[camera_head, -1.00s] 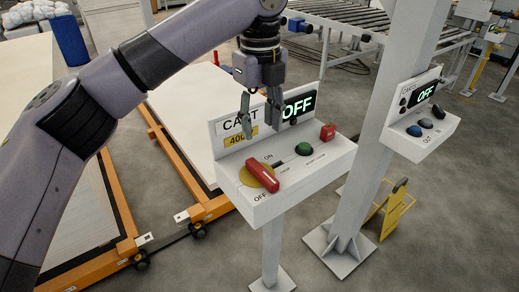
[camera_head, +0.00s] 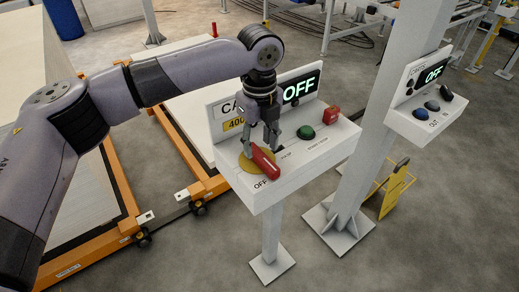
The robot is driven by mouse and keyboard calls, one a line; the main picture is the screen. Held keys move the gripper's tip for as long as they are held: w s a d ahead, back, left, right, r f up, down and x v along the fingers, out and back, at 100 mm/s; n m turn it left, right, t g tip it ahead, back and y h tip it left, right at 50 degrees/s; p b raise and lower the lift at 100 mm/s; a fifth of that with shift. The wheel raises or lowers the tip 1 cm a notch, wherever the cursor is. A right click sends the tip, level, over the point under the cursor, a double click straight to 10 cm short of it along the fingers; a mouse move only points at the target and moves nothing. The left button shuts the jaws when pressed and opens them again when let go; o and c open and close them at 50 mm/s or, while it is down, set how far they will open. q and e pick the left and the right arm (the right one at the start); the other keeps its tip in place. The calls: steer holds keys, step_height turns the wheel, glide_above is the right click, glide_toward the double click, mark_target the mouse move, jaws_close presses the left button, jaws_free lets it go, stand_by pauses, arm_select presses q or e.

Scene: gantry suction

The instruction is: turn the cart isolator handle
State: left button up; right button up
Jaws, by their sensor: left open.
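The red cart isolator handle (camera_head: 264,163) sits on a round yellow plate (camera_head: 247,170) at the left of the white cart control box (camera_head: 295,170). The handle points to the lower right, close to the OFF mark. My left gripper (camera_head: 260,145) comes down from above with its fingers open at the handle's far part. One finger is on each side of it; I cannot tell whether they touch it. The gripper hides part of the CART sign. My right gripper is not in view.
A grey post with a second control box (camera_head: 425,118) stands to the right. Orange-framed carts (camera_head: 128,205) stand at the left. The floor in front is clear.

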mark_target(259, 153)
arm_select(q)
steer(key=shift+f, duration=1.85)
steer(key=shift+c, duration=0.4)
jaws_close()
